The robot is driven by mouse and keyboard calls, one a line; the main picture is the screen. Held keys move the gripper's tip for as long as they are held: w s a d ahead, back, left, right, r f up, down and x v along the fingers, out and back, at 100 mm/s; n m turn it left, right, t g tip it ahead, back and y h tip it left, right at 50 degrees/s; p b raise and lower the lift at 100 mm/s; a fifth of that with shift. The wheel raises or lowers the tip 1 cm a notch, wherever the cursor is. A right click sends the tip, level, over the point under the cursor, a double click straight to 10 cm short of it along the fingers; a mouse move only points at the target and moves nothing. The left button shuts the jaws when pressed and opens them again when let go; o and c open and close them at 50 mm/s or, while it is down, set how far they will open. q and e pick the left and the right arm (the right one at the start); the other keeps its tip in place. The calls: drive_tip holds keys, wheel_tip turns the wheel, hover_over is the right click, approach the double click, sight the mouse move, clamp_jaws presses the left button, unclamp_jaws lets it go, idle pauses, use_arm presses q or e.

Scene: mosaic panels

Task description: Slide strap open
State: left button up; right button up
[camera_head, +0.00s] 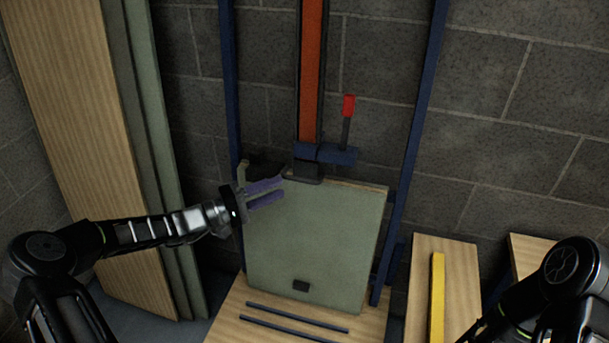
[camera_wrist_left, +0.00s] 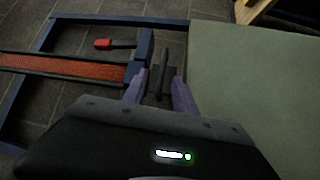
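An orange-red strap (camera_head: 311,75) with black edges runs vertically up the grey block wall, and it also shows in the left wrist view (camera_wrist_left: 60,66). At its lower end is a blue crosspiece (camera_head: 338,155) with a red-tipped lever (camera_head: 348,106) standing up from it. A dark bracket (camera_head: 304,174) sits below, at the top edge of a green panel (camera_head: 312,240). My left gripper (camera_head: 283,188) is at the panel's upper left. In the left wrist view its purple fingers (camera_wrist_left: 158,82) are apart, with a dark bar between them; contact cannot be told. My right gripper is out of view.
Blue upright posts (camera_head: 410,150) flank the strap. Tall wood and green panels (camera_head: 75,120) lean at the left. Wooden boards (camera_head: 418,290) and a yellow bar (camera_head: 437,300) are at the lower right. Dark rails (camera_head: 297,317) lie on the wooden base in front.

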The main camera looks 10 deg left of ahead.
sight(300, 179)
use_arm(q)
drive_tip(key=p+x, duration=0.2)
drive_tip(key=x, duration=0.4)
drive_tip(key=shift+w+d+f, duration=0.1)
drive_tip(key=shift+w+d, duration=0.1)
drive_tip(key=shift+w, duration=0.15)
drive_tip(key=shift+w+d+f, duration=0.1)
drive_tip(key=shift+w+d, duration=0.35)
clamp_jaws()
idle(1.0)
